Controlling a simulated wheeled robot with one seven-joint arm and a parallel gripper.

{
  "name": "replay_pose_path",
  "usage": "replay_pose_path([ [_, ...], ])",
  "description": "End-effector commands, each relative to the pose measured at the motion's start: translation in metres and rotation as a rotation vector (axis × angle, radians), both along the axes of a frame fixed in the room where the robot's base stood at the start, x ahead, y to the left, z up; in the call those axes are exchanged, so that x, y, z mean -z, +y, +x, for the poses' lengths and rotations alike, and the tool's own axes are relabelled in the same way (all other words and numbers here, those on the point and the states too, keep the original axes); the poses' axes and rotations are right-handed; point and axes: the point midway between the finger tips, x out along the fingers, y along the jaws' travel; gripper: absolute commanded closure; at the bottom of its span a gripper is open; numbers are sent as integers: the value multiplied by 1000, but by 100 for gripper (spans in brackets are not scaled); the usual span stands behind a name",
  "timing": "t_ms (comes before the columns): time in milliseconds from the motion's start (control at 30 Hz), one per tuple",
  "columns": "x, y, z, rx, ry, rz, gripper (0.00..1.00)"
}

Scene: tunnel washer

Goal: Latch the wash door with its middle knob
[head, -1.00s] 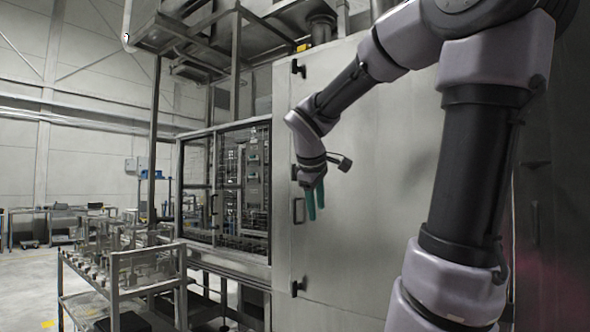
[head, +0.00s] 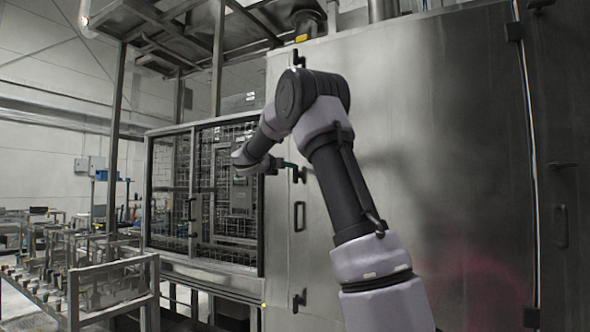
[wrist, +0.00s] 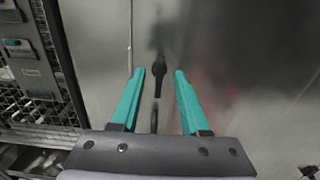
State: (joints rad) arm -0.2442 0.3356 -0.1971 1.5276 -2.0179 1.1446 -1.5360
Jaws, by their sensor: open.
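The wash door (head: 430,130) is a large plain steel panel, and it looks flush with the machine front. Its middle knob (head: 301,174) is small and dark, at the door's left edge above a bar handle (head: 299,216). My gripper (head: 286,164) is at the middle knob's height, reaching it from the left. In the wrist view my gripper (wrist: 157,74) is open, its two teal fingers spread. The dark knob (wrist: 160,75) stands between them in the picture, roughly upright, with gaps on both sides. I cannot tell how deep it sits between the fingers.
Similar knobs sit above (head: 299,58) and below (head: 299,300) on the same edge. A glazed cabinet (head: 205,190) adjoins on the left. A cart (head: 110,290) with racks stands at the lower left. Another handle (head: 560,226) is at the far right.

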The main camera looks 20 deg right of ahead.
Motion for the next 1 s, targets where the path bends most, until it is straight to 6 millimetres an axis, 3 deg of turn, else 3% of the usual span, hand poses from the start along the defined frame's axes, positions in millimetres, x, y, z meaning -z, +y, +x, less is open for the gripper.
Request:
replay_pose_path([
  [100, 1, -21, 15, 4, -1, 1, 55],
  [333, 1, -48, 36, 2, 0, 3, 55],
  [767, 1, -57, 44, 0, 0, 3, 55],
  [800, 1, -57, 44, 0, 0, 3, 63],
  [900, 1, -57, 44, 0, 0, 3, 100],
  [1000, 0, -57, 44, 0, 0, 3, 100],
])
